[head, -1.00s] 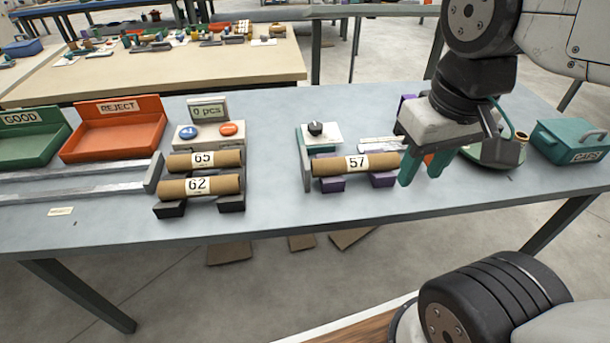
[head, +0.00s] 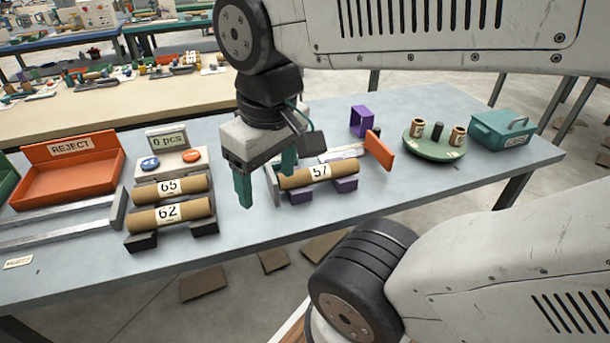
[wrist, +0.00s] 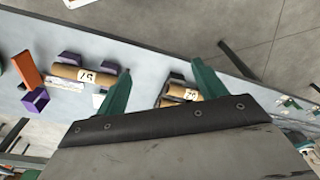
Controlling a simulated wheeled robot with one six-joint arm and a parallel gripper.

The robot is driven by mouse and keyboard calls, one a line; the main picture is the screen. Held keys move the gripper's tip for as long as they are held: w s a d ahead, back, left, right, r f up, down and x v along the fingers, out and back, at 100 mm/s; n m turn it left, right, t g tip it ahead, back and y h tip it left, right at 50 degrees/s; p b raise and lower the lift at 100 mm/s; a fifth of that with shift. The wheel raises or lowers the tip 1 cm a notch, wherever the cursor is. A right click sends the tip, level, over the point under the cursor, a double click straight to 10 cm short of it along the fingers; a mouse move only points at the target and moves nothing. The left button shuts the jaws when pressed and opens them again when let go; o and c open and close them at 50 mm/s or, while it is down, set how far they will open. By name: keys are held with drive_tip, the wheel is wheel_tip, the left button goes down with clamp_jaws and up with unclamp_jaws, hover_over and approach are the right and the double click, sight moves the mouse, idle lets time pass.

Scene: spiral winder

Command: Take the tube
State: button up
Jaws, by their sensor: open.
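Three brown cardboard tubes show in the head view. Tube 57 (head: 318,173) lies across purple supports (head: 345,184). Tube 65 (head: 170,189) and tube 62 (head: 172,215) lie one behind the other on a dark rack (head: 200,229). My gripper (head: 265,178) is open and empty, pointing down above the bench between tube 57 and the other two; one finger overlaps the left end of tube 57's stand. In the wrist view, tube 57 (wrist: 84,73) is left of my open gripper (wrist: 162,84), and a partly hidden labelled tube (wrist: 181,92) shows between the fingers.
An orange REJECT bin (head: 70,172) and a counter box (head: 168,163) stand at the left. An upright orange plate (head: 379,150), a purple frame (head: 361,121), a green turntable (head: 434,147) and a teal case (head: 502,130) stand to the right. The bench front is mostly clear.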

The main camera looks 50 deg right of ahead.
drive_tip(key=w+d+f+n, duration=0.3)
drive_tip(key=w+d+n, duration=0.1)
drive_tip(key=w+d, duration=0.45)
drive_tip(key=n+g, duration=0.1)
drive_tip(key=n, duration=0.6)
hover_over(319, 168)
drive_tip(key=f, duration=1.4)
drive_tip(key=shift+s+d, duration=0.15)
drive_tip(key=shift+d, duration=0.15)
drive_tip(key=shift+n, duration=0.3)
drive_tip(key=f, duration=0.6)
drive_tip(key=shift+w+a+f, duration=0.2)
drive_tip(key=shift+f, duration=0.6)
drive_tip(key=c, duration=1.1)
